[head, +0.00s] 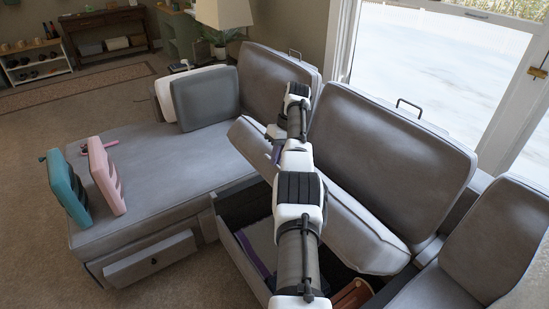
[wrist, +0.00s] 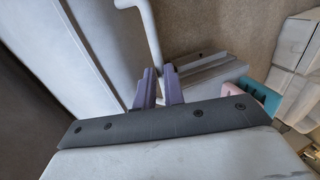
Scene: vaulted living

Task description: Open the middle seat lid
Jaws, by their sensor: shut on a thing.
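The middle seat lid (head: 362,232) is a grey cushioned panel, tilted up over the sofa's storage box (head: 238,243). My arm crosses in front of its middle. My gripper (head: 273,152) is at the lid's raised edge near its left end, and its purple fingers also show in the wrist view (wrist: 159,88). The exact contact is partly hidden. The open box shows beneath, with a brown item (head: 352,295) inside at the right.
Grey backrests (head: 385,150) with dark handles stand behind the lid. The left seat (head: 155,185) holds a teal object (head: 66,188), a pink object (head: 105,177) and pillows (head: 206,98). A drawer front (head: 150,260) juts out below. Carpet at the left is clear.

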